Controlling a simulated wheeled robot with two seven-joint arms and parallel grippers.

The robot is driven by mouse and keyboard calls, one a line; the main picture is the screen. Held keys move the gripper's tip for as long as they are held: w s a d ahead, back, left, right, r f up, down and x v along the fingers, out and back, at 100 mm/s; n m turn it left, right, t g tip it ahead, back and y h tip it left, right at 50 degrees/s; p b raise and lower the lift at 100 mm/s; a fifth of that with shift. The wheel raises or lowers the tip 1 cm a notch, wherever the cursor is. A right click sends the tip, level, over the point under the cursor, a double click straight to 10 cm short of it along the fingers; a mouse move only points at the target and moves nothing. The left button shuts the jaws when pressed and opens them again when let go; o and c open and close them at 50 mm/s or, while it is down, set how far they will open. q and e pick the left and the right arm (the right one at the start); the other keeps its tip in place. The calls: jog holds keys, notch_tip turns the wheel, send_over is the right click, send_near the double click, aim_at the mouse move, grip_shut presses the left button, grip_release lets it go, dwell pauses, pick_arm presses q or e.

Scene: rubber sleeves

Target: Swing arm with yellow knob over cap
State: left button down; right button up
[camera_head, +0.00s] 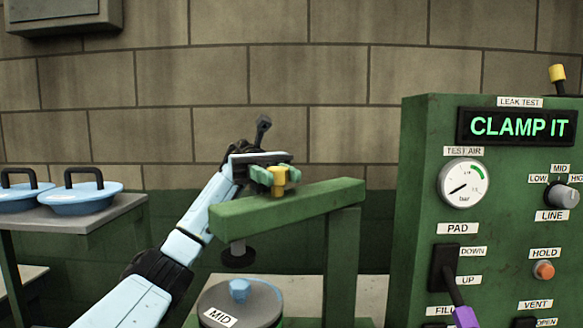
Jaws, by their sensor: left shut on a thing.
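The green swing arm (320,194) runs from its post on the right toward the left, with a black pad (238,256) hanging below its left end. The yellow knob (279,180) stands on top of the arm. My left gripper (270,174) is shut on the yellow knob, its fingertips partly hiding it. Below the pad is a round grey cap (265,301) labelled MID with a blue piece (240,290) on top. The pad appears above the cap, with a visible gap; exact alignment in depth is hard to tell. My right gripper is not in view.
A green test panel (421,190) stands at right, with a gauge (462,186), a lit "CLAMP IT" display (519,126) and a pad lever (448,270). Blue lids (80,198) with black handles sit on a side table (112,212) at left. A brick wall is behind.

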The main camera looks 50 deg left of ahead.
pick_arm(q)
jog(key=shift+a, duration=0.2)
jog(key=shift+g, duration=0.3)
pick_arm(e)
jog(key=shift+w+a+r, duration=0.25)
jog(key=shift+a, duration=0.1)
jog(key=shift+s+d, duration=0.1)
pick_arm(q)
jog(key=c, duration=1.1)
grip_release()
jog(key=shift+o, duration=0.2)
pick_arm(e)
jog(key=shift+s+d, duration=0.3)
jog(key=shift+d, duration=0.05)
